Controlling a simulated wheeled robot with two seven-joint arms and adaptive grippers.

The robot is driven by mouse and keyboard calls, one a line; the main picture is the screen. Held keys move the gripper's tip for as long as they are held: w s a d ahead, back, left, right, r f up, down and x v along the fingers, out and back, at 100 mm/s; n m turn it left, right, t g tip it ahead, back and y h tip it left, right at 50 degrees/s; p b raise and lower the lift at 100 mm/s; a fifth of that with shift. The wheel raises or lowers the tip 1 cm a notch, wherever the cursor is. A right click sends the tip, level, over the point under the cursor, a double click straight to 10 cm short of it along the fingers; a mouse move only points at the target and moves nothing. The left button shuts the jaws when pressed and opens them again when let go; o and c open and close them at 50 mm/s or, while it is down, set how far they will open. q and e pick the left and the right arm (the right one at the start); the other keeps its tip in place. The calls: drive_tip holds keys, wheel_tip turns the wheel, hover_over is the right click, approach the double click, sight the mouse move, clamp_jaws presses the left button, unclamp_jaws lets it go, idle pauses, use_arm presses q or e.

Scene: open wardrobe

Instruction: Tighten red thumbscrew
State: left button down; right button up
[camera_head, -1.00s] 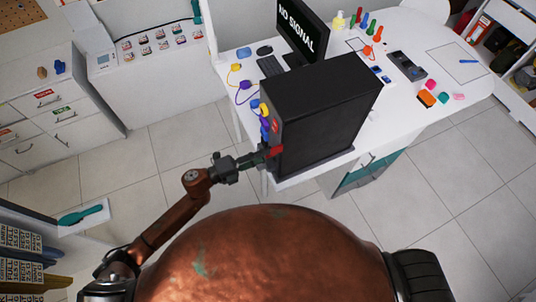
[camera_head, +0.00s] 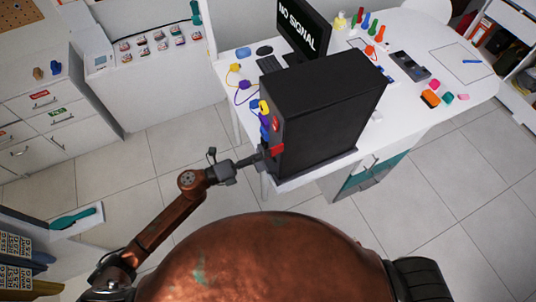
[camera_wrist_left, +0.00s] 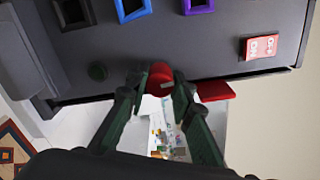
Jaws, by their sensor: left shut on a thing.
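The black computer case (camera_head: 325,110) stands on the white desk. In the left wrist view the red thumbscrew (camera_wrist_left: 160,76) sits at the edge of the case's dark back panel (camera_wrist_left: 180,50). My left gripper (camera_wrist_left: 158,88) has its green fingertips on either side of the thumbscrew, shut on it. In the head view my left gripper (camera_head: 261,157) is at the case's lower left side, and the thumbscrew cannot be made out there. A red tab (camera_wrist_left: 214,91) sticks out just right of the fingers and also shows in the head view (camera_head: 277,149). My right gripper is out of view.
A red ON/OFF switch (camera_wrist_left: 262,46), a dark green round knob (camera_wrist_left: 98,71) and coloured ports (camera_wrist_left: 130,8) are on the panel. Coloured plugs stick out of the case. A monitor (camera_head: 304,27) stands behind it. Floor (camera_head: 190,135) left of the desk is clear.

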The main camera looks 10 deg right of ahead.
use_arm(q)
drive_tip(key=c, duration=1.6)
unclamp_jaws()
drive_tip(key=shift+c, duration=0.4)
